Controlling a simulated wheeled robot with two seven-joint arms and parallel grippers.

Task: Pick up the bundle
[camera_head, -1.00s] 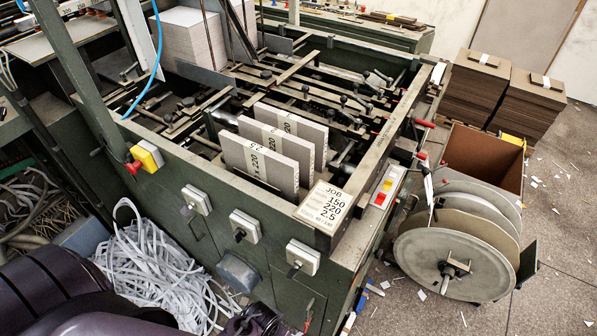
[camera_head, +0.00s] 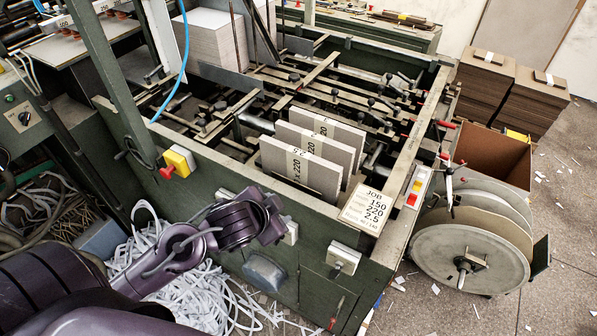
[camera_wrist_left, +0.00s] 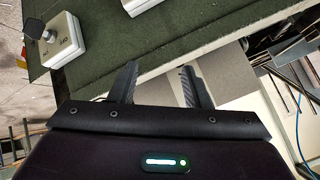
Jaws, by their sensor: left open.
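Three grey board bundles with white paper bands marked 220 stand upright, side by side, in the green feeder frame. The nearest bundle (camera_head: 325,174) faces the front wall, with the middle bundle (camera_head: 337,147) and the rear bundle (camera_head: 350,132) close behind. My left arm reaches in from the lower left in the head view, in front of the feeder's front wall and left of the bundles. The left gripper (camera_wrist_left: 158,84) shows in the wrist view with two dark fingers apart, over the feeder's green edge. I cannot tell which grey surface lies beyond them. My right gripper is not in view.
A job card (camera_head: 367,207) sits on the feeder's near corner. Switch boxes (camera_head: 343,259) stick out from the front wall. A large reel (camera_head: 468,252) stands at right, with brown board stacks (camera_head: 486,85) behind. White strips (camera_head: 190,297) heap on the floor.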

